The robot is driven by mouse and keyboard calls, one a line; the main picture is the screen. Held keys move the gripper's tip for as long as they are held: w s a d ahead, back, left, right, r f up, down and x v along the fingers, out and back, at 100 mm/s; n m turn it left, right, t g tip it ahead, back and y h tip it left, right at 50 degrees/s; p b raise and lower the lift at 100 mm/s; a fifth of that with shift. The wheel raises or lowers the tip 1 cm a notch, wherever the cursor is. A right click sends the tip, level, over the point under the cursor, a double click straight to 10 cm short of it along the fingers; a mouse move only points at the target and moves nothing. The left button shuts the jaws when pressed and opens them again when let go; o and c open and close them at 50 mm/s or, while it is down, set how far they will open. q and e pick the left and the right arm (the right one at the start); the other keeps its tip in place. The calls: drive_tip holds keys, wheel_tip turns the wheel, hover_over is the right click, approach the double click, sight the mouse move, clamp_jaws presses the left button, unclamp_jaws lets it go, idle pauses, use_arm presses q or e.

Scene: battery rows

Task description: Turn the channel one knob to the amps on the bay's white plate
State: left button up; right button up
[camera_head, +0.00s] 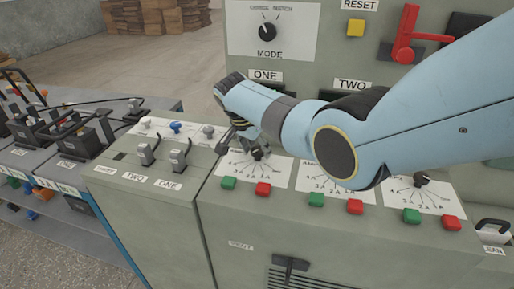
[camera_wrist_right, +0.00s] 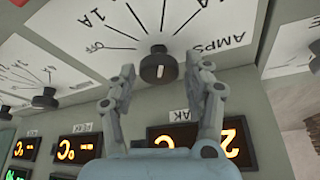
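The channel one knob (camera_head: 258,153) is a small black dial on the leftmost white dial plate, below the sign ONE (camera_head: 265,76). In the right wrist view the black knob (camera_wrist_right: 158,66) has a white mark, and the plate around it carries fan lines, OFF, 1A and AMPS. My right gripper (camera_head: 243,136) is over this plate. In the wrist view its two fingers (camera_wrist_right: 166,76) are apart, one on each side of the knob; contact is not clear. White labels (camera_head: 43,182) on the battery bays are too small to read. My left gripper is not in view.
Green (camera_head: 228,183) and red (camera_head: 263,189) buttons sit just below the dial plate. Two toggle levers (camera_head: 148,150) stand to the left. The MODE dial (camera_head: 268,32) and red lever (camera_head: 408,40) are behind. Lit displays (camera_wrist_right: 82,148) show in the wrist view.

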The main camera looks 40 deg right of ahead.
drive_tip(key=shift+o, duration=0.6)
drive_tip(key=v, duration=1.2)
drive_tip(key=shift+d, duration=0.1)
